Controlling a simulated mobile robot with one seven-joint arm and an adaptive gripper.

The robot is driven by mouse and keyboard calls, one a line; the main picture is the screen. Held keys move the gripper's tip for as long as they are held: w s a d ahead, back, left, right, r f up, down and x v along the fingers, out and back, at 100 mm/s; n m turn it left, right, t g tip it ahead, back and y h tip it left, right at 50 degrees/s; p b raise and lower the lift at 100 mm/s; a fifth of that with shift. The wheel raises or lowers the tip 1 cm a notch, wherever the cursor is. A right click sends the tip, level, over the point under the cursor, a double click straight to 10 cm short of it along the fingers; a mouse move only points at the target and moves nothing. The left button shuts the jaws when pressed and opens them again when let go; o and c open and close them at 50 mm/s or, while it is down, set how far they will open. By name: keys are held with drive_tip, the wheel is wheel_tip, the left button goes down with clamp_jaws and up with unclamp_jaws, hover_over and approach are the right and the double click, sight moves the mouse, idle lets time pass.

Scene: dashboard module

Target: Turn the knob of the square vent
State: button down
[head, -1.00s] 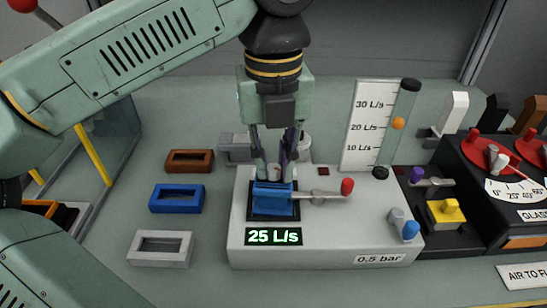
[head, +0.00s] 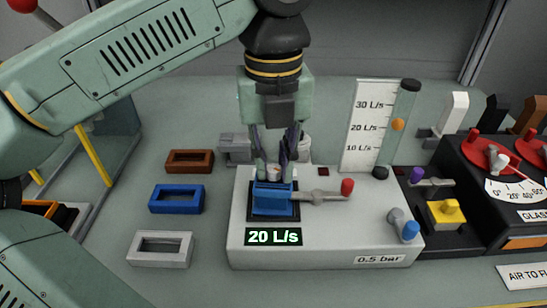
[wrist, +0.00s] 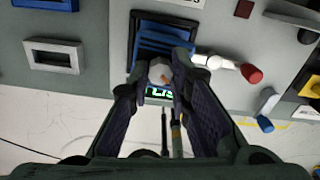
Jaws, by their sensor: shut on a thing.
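The square vent (head: 272,200) is a blue slatted block in a dark square frame on top of the white module. It also shows in the wrist view (wrist: 163,38). Its small pale round knob (wrist: 160,70), with an orange mark, sits between the fingertips of my gripper (wrist: 160,78). In the head view my gripper (head: 273,171) points down at the vent's far side, shut on the knob. The green display (head: 273,237) on the module's front reads 20 L/s.
A lever with a red knob (head: 347,187) extends right of the vent. A flow gauge (head: 368,127) with an orange ball stands behind. Brown, blue and white rectangular frames (head: 160,248) lie on the bench at left.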

sight(273, 168)
drive_tip(key=c, duration=1.5)
unclamp_jaws()
drive_tip(key=shift+o, duration=0.2)
wheel_tip(273, 168, up, 8)
drive_tip(key=shift+f, duration=0.2)
